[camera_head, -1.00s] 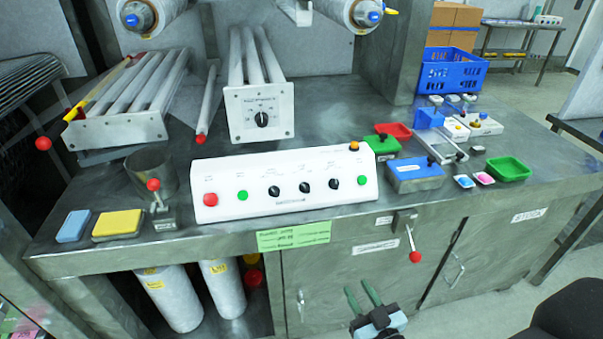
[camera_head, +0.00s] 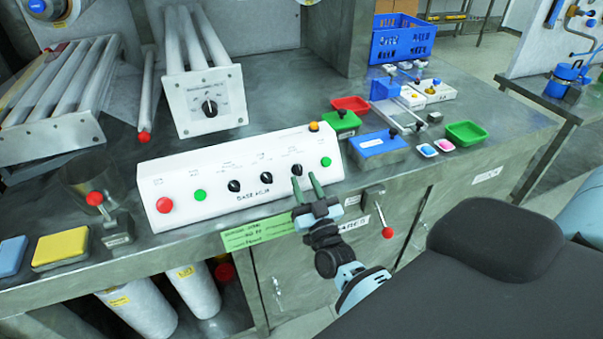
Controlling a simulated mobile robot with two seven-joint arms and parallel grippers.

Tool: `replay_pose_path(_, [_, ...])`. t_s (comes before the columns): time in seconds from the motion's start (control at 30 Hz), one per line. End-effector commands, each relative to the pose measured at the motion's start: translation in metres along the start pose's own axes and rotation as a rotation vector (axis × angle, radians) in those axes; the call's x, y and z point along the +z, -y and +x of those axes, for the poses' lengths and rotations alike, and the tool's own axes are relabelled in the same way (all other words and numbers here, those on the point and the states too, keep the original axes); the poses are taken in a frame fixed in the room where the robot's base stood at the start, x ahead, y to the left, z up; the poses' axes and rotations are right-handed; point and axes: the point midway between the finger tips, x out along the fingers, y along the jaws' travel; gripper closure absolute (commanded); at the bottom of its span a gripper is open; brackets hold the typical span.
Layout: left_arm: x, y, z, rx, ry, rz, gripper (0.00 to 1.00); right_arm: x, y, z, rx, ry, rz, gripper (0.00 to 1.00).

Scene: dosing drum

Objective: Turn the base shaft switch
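A white control panel (camera_head: 215,200) lies along the front of the metal bench. It has three black rotary knobs: left (camera_head: 234,186), middle (camera_head: 266,178) and right (camera_head: 297,169). The small labels are too blurred to tell surely which knob is the base shaft switch. My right gripper (camera_head: 303,178) has two green fingers, spread apart with nothing seen between them. Its fingertips are at the panel's front, just below and around the right knob. Whether they touch the knob cannot be told. My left gripper is not in view.
A red button (camera_head: 165,205) and green buttons sit on the same panel. A box with one black knob (camera_head: 209,107) stands behind it. A blue box (camera_head: 379,147) and a green tray (camera_head: 466,133) are to the right. A red-ended lever (camera_head: 387,232) sticks out below the bench edge.

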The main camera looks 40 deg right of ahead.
Motion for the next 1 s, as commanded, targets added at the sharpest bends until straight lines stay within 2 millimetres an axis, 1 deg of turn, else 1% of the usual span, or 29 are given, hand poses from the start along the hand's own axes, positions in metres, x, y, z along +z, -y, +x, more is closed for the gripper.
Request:
replay_pose_path(0.03, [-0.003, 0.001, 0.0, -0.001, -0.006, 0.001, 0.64, -0.002, 0.0, 0.009, 0.0, -0.004, 0.0, 0.68])
replay_pose_path(0.2, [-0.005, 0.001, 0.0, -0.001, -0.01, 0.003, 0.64, -0.001, 0.0, 0.025, -0.001, -0.001, 0.0, 0.68])
replay_pose_path(0.33, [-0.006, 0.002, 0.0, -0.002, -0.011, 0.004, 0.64, 0.0, 0.0, 0.029, -0.001, 0.001, 0.0, 0.68])
replay_pose_path(0.57, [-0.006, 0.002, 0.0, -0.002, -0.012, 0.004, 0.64, 0.001, 0.0, 0.03, -0.001, 0.002, 0.0, 0.68])
replay_pose_path(0.67, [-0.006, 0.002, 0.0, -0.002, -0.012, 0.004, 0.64, 0.001, 0.0, 0.03, -0.001, 0.002, 0.0, 0.79])
replay_pose_path(0.8, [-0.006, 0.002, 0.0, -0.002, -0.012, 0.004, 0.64, 0.001, 0.0, 0.029, -0.001, 0.002, 0.0, 0.97])
replay_pose_path(0.83, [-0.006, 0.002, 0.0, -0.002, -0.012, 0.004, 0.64, 0.001, 0.0, 0.029, -0.001, 0.003, 0.0, 1.0])
replay_pose_path(1.0, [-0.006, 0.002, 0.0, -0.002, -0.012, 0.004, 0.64, 0.002, 0.0, 0.029, -0.002, 0.005, -0.001, 1.0])
